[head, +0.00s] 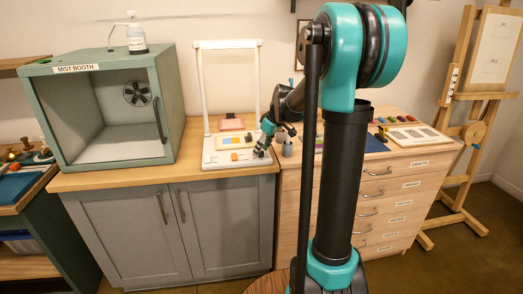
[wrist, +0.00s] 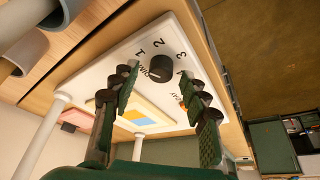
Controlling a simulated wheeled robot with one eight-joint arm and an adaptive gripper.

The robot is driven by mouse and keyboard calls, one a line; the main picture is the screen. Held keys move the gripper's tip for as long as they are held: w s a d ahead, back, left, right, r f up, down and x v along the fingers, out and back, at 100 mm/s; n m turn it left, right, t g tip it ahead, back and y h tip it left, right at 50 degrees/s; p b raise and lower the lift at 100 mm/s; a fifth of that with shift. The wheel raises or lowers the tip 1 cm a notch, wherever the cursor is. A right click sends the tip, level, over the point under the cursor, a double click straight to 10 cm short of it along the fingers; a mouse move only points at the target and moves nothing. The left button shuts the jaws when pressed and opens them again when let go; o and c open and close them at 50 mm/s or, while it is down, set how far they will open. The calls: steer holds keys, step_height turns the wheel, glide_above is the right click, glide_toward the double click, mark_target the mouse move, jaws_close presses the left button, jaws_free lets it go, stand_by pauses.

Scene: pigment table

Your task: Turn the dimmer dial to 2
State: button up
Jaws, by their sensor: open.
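The dimmer dial (wrist: 160,68) is a round black knob on a white panel (wrist: 112,68), with the numbers 1, 2, 3 and 4 printed in an arc around it. Its pointer mark is too small to make out, so I cannot tell its setting. My gripper (wrist: 158,80) is open in the wrist view, with its green and black fingers on either side of the dial. I cannot tell if either finger touches it. In the head view my gripper (head: 264,143) is at the right front corner of the white panel (head: 212,158), largely covering the dial.
A white upright frame (head: 204,95) rises from the panel, which carries a yellow tile with a blue patch (wrist: 138,115). The green mist booth (head: 172,92) stands to the left. Grey cups (head: 287,149) stand close on the right. The panel lies near the wooden counter's front edge.

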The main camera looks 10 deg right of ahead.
steer(key=shift+w+a+f, duration=0.1)
steer(key=shift+a+f, duration=0.05)
steer(key=shift+f, duration=0.2)
steer(key=shift+c, duration=0.2)
jaws_close()
steer(key=shift+m, duration=0.4)
steer(key=m+h, duration=0.1)
steer(key=m, duration=0.1)
steer(key=m+t, duration=0.1)
steer(key=m, duration=0.1)
steer(key=shift+a+m+h, duration=0.15)
steer(key=shift+m+h, duration=0.15)
steer(key=shift+h, duration=0.1)
steer(key=m+h, duration=0.1)
steer(key=m, duration=0.2)
steer(key=m+h, duration=0.1)
steer(key=m, duration=0.2)
steer(key=shift+a, duration=0.15)
steer(key=shift+m+h, duration=0.3)
